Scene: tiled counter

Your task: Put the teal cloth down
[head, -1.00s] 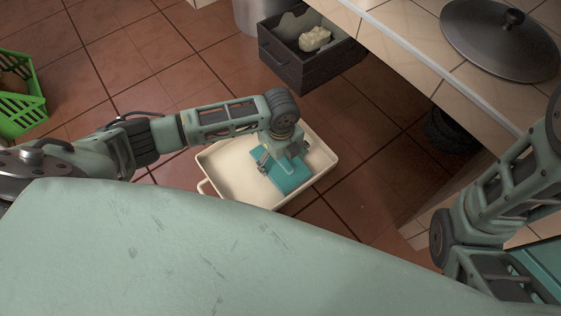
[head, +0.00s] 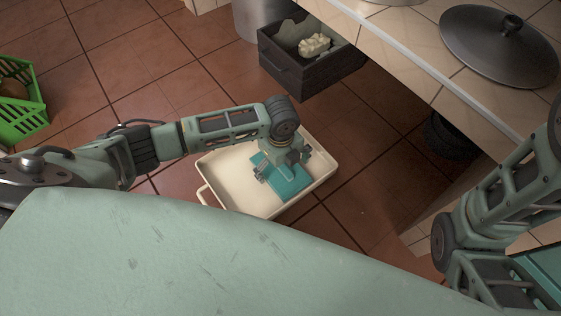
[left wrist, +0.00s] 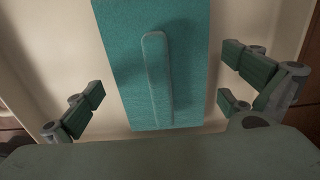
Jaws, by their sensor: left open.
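The teal cloth (head: 288,184) lies in the cream tray (head: 229,190) on the floor, a flat rectangular shape with a raised narrow ridge along its middle. In the left wrist view the cloth (left wrist: 119,65) shows the ridge between my spread fingers. My left gripper (head: 284,168) is open just above the cloth, with one finger to each side and nothing held. In the left wrist view the left gripper (left wrist: 168,95) has its fingers clear of the ridge. My right arm shows at the right of the head view, but its gripper is out of sight.
A dark open drawer (head: 302,75) with a pale lumpy thing (head: 314,45) in it is behind the tray. A tiled counter (head: 420,62) with a dark lid (head: 499,43) is at the upper right. A green basket (head: 22,115) stands far left. Bare floor surrounds the tray.

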